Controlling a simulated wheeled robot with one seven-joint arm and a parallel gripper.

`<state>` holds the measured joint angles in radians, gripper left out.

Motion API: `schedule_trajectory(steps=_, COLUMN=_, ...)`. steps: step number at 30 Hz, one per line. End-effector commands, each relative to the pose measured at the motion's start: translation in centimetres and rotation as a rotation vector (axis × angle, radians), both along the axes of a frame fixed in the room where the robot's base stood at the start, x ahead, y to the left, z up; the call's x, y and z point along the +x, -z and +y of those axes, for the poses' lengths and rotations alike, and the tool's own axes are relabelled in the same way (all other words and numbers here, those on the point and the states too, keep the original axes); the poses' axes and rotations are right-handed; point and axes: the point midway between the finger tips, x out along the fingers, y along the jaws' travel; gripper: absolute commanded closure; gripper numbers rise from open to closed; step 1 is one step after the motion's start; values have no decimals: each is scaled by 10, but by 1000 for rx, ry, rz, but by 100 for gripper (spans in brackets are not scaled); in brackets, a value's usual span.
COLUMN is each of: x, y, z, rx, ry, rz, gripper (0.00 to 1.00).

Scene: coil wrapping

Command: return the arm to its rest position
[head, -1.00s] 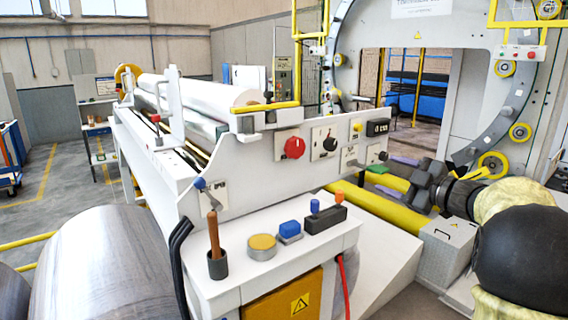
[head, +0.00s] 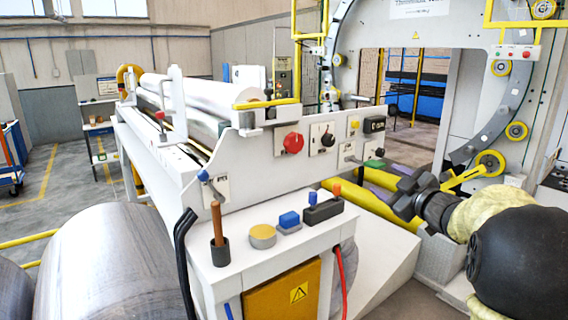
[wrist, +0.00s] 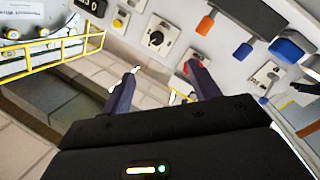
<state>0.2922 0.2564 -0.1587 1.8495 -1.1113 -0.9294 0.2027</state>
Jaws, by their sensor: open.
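My gripper (head: 378,172) is at the right in the head view, in front of the yellow rails beside the white machine panel (head: 258,160). In the wrist view my gripper (wrist: 163,68) has its two dark fingers apart, with nothing between them. The panel's black rotary knob (wrist: 156,39) shows beyond the fingers. My arm comes in from the right, with a black rounded joint and pale yellow covers. Part of the fingers blends into the background in the head view.
A white ledge (head: 225,275) carries a wooden-handled stick in a dark cup (head: 219,251), a yellow-topped disc (head: 262,236) and blue and orange knobs. A large ring frame (head: 490,140) stands behind my arm. A metal coil (head: 110,260) lies at lower left.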

Motion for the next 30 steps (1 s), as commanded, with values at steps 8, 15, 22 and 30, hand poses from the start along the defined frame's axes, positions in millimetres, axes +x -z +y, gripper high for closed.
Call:
schedule_trajectory(steps=8, x=-21, y=79, z=5, rx=169, ry=300, rz=254, gripper=39)
schedule_trajectory(steps=15, x=-100, y=188, z=31, rx=295, ry=555, rz=667, gripper=39)
schedule_trajectory(steps=22, x=-207, y=270, z=72, rx=349, ry=704, rz=1080, gripper=39)
schedule_trajectory(steps=30, x=-288, y=305, z=102, rx=365, ry=772, rz=1362, gripper=39)
